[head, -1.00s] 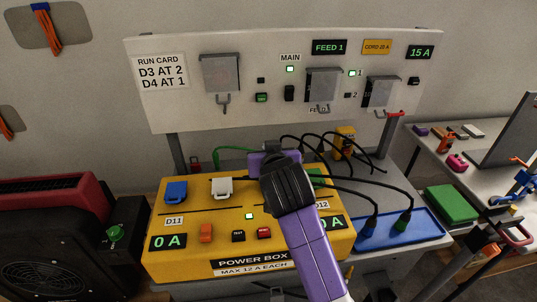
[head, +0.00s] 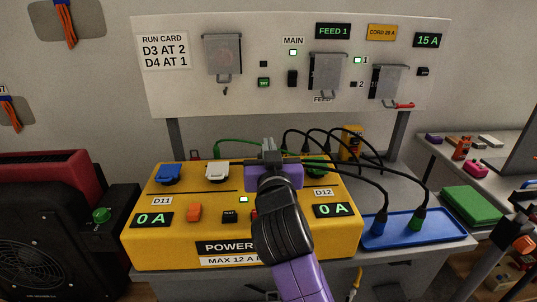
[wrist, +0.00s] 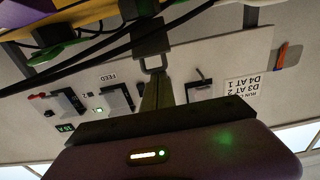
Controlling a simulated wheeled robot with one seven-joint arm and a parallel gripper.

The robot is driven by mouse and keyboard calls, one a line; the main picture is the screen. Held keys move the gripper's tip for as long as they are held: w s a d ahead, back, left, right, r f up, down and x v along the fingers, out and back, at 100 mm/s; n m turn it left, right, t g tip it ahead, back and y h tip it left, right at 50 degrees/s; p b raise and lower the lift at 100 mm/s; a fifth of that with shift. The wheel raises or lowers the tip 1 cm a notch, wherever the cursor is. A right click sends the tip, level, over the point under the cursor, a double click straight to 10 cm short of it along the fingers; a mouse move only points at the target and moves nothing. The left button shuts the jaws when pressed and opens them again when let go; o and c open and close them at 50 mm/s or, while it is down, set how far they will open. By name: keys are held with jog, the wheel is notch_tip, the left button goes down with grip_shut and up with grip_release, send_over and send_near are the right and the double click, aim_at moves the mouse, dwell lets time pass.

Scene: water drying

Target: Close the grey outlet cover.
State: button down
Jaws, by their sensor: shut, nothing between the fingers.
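The yellow power box (head: 140,235) stands on the bench in the head view. On its back row are a blue cover (head: 168,172), a pale grey-white cover (head: 217,170) and a green part (head: 316,168). My gripper (head: 268,146) is over the box's back edge, between the pale cover and the green part, and hides what is behind it. I cannot tell whether a grey cover is hidden there. In the wrist view its fingers (wrist: 154,70) are shut and empty, pointing towards the upright panel (wrist: 205,65), which appears upside down.
The panel holds three grey covers: left (head: 222,55), middle (head: 327,72) and right (head: 388,85). Black cables (head: 375,170) arch behind and right of my gripper to a blue tray (head: 440,230). A black fan unit (head: 50,240) stands at the left.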

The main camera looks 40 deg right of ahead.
jog(key=s+f+b, duration=0.1)
jog(key=a+f+b, duration=0.1)
jog(key=f, duration=0.1)
jog(key=shift+s+a, duration=0.1)
jog(key=shift+s, duration=0.25)
jog(key=shift+s+a+f+b, duration=0.15)
jog(key=shift+s+f+b, duration=0.1)
jog(key=shift+f+b, duration=0.3)
jog(key=shift+s+a+f+b, duration=0.15)
jog(key=shift+s+f+b, duration=0.1)
jog(key=shift+f+b, duration=0.2)
jog(key=shift+f, duration=0.1)
